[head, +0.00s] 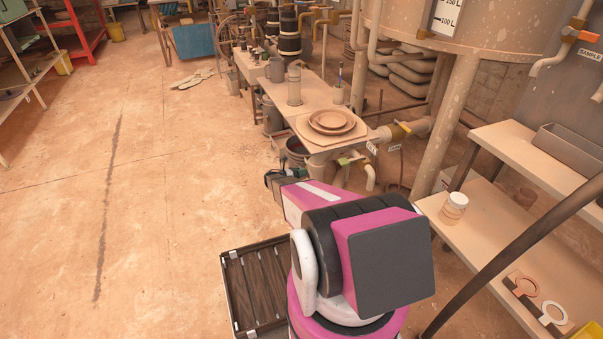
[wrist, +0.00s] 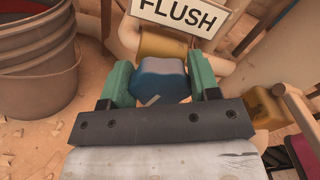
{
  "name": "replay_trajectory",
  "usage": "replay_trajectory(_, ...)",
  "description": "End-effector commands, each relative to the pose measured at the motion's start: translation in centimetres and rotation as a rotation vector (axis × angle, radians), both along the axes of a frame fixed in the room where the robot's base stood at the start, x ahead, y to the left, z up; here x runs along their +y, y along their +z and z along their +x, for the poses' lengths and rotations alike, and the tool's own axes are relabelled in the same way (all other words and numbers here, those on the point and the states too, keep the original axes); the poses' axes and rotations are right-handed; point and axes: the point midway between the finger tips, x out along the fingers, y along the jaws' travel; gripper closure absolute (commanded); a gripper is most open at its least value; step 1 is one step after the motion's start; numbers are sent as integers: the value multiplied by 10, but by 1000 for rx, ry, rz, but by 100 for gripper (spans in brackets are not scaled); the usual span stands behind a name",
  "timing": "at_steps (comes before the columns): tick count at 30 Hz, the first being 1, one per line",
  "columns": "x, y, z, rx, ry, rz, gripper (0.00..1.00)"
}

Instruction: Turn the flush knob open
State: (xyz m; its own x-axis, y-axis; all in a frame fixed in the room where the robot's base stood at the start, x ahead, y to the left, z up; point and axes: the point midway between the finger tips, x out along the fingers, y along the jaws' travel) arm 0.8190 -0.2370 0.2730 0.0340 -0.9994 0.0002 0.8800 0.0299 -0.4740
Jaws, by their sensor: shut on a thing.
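The flush knob (wrist: 160,80) is blue and rounded and shows in the middle of the wrist view. It sits in front of a brass-coloured valve body (wrist: 165,43), right below a white sign reading FLUSH (wrist: 180,14). My gripper (wrist: 160,88) has its green fingers shut on the knob, one on each side. A short pale mark shows on the knob's near face. In the head view my gripper (head: 275,180) is low beside the workbench, partly behind my pink arm, and I cannot make out the knob there.
A grey bucket (wrist: 38,60) stands close on the left in the wrist view. Another brass-coloured fitting (wrist: 264,107) is at the right. In the head view, a bench (head: 275,92) with plates and a shelf (head: 520,150) lie right; the floor at left is clear.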

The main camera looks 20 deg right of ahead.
Motion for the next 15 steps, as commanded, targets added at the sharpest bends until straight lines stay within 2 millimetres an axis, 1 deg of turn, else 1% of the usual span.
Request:
replay_trajectory(7,1,-1,0,100,0,-3,68)
replay_trajectory(15,1,-1,0,134,0,-3,68)
